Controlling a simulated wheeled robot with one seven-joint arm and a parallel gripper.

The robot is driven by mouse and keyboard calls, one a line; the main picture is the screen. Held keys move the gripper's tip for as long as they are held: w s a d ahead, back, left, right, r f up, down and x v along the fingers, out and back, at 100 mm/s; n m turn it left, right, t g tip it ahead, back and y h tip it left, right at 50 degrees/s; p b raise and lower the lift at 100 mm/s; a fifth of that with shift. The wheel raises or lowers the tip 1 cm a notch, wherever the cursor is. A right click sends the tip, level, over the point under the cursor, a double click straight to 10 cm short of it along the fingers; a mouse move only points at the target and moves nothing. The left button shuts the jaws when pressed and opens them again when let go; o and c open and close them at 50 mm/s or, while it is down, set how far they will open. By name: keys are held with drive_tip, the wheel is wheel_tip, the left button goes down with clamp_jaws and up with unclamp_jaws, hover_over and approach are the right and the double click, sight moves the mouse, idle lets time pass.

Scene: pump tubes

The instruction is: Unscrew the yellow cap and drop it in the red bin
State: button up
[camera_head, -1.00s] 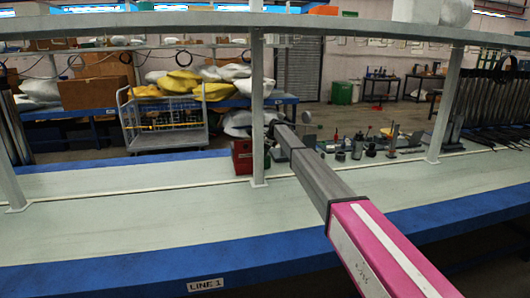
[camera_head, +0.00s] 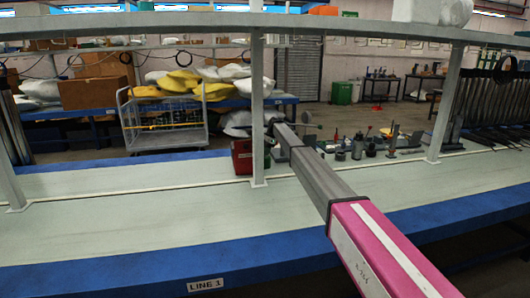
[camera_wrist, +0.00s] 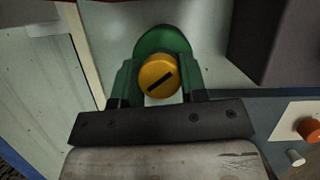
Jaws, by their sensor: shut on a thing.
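The yellow cap (camera_wrist: 159,76), round with a dark slanted bar across its face, is in the middle of the wrist view. My gripper (camera_wrist: 157,66) has one green-sided finger on each side of it and is shut on the cap. A rounded green body (camera_wrist: 163,38) shows just beyond the cap; whether the cap is still joined to it cannot be told. In the head view a red bin (camera_head: 242,157) stands on the bench behind a white post. The gripper and cap cannot be made out there, at the far end of my arm.
A white upright post (camera_head: 257,105) stands left of my arm. Several small tools and parts (camera_head: 370,146) crowd the bench to the right. In the wrist view a dark block (camera_wrist: 275,40) is at upper right, and an orange knob (camera_wrist: 309,128) at lower right. The bench's left half is clear.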

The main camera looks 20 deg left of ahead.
drive_tip(key=shift+w+n+h, duration=0.1)
drive_tip(key=shift+n+h, duration=0.2)
drive_tip(key=shift+n, duration=0.4)
drive_tip(key=shift+n+g, duration=0.5)
drive_tip(key=shift+n, duration=0.5)
drive_tip(key=o, duration=0.8)
